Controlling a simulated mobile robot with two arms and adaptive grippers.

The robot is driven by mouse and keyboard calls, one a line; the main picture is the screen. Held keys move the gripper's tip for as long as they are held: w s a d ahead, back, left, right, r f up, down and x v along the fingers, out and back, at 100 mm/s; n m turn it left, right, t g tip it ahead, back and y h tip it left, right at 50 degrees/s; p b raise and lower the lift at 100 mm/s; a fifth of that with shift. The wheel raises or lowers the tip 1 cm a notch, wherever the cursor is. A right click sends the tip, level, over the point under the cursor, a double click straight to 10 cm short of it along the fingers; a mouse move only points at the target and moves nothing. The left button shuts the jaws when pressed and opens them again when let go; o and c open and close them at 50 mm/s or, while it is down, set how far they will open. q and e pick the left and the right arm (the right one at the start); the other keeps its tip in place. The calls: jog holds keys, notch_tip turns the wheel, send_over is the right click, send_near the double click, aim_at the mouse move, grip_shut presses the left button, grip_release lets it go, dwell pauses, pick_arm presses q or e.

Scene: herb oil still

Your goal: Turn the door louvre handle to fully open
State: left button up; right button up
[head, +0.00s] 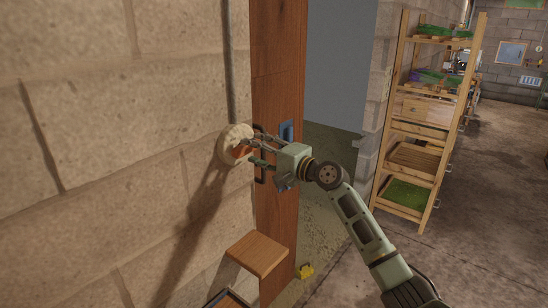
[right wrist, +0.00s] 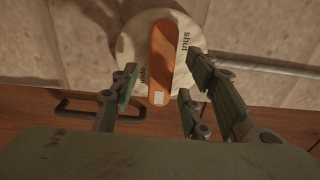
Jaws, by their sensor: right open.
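The louvre handle (right wrist: 168,50) is an orange lever with a white mark at its lower end, on a round cream plate (right wrist: 130,42). The plate reads "shut" right of the lever and "open" left of it, near its marked end. In the head view the plate (head: 226,139) is on the block wall beside the wooden door frame, with the handle (head: 241,152) partly hidden by my fingers. My right gripper (head: 250,151) is open at the plate. In the right wrist view its fingers (right wrist: 162,74) are on both sides of the lever, with visible gaps. My left gripper is not in view.
A wooden door edge (head: 277,60) with a dark pull handle (right wrist: 98,108) is close to the fingers. A grey pipe (head: 231,70) runs up from the plate. A small wooden shelf (head: 257,252) is below. A wooden rack (head: 408,156) stands right, beside open floor.

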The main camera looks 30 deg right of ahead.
jog(key=v, duration=0.9)
jog(key=shift+s, duration=0.2)
jog(key=shift+d, duration=0.1)
jog(key=b+x, duration=0.1)
jog(key=x, duration=0.2)
jog(key=b+x, duration=0.1)
jog(key=x, duration=0.3)
jog(key=b+x, duration=0.2)
jog(key=x, duration=0.1)
jog(key=shift+w+a+r, duration=0.1)
jog(key=shift+w+a, duration=0.15)
jog(key=shift+a, duration=0.2)
jog(key=shift+w+a+n, duration=0.1)
jog(key=shift+w+n, duration=0.2)
jog(key=shift+c, duration=0.3)
